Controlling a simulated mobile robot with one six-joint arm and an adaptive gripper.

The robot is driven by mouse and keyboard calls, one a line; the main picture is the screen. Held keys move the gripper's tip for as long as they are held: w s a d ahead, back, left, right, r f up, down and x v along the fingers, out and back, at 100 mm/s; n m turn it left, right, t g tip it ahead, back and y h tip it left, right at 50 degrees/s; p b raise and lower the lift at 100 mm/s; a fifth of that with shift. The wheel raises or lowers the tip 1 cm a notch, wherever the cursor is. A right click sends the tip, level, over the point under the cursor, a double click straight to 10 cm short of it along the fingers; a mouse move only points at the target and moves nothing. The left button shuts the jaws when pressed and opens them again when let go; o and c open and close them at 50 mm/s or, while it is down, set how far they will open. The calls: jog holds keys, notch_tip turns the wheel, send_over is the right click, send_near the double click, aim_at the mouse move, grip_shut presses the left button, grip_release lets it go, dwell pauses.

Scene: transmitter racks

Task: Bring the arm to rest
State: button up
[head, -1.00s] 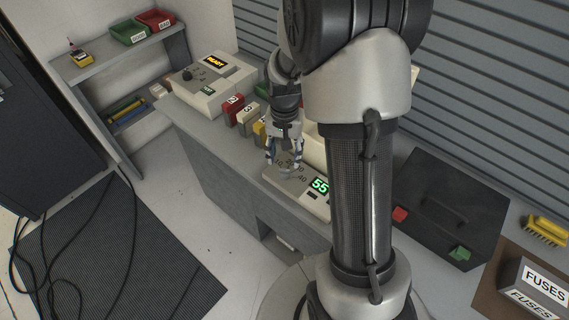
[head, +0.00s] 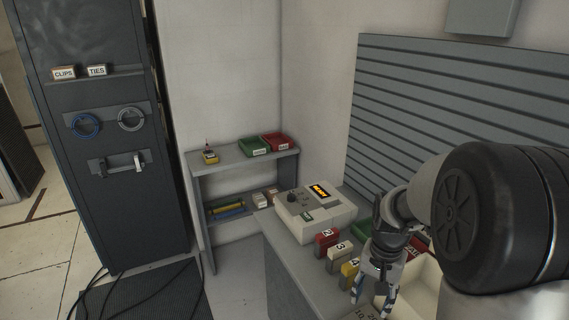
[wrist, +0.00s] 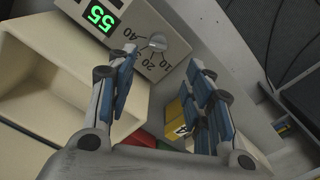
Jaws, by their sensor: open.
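My gripper (head: 372,285) hangs over the grey workbench in the head view, at the lower right, pointing down. In the wrist view my gripper (wrist: 160,98) has its two blue-padded fingers apart with nothing between them. Beyond the fingertips is a device with a round knob (wrist: 157,41), the numbers 10, 20 and 40, and a green display (wrist: 102,15) reading 55. My arm reaches in from the right of the head view and hides part of the bench.
A cream instrument (head: 315,212) with a lit display stands on the bench. Numbered blocks, red (head: 326,240) and yellow (head: 349,268), stand near my gripper. A cream bin (wrist: 60,75) lies beside it. A shelf (head: 197,160) and dark cabinet (head: 103,200) stand further left.

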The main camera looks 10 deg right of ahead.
jog(key=s+a+r+n+t, duration=0.25)
jog(key=s+a+r, duration=0.45)
jog(key=r, duration=0.4)
jog(key=s+a+r+n+t, duration=0.1)
jog(key=s+a+n, duration=0.1)
jog(key=s, duration=0.4)
jog(key=s+a+r+n+t, duration=0.1)
jog(key=s+a+r+n, duration=0.1)
jog(key=s, duration=0.4)
jog(key=shift+s+a+r+n, duration=0.25)
jog(key=shift+a+n, duration=0.25)
jog(key=shift+n, duration=0.25)
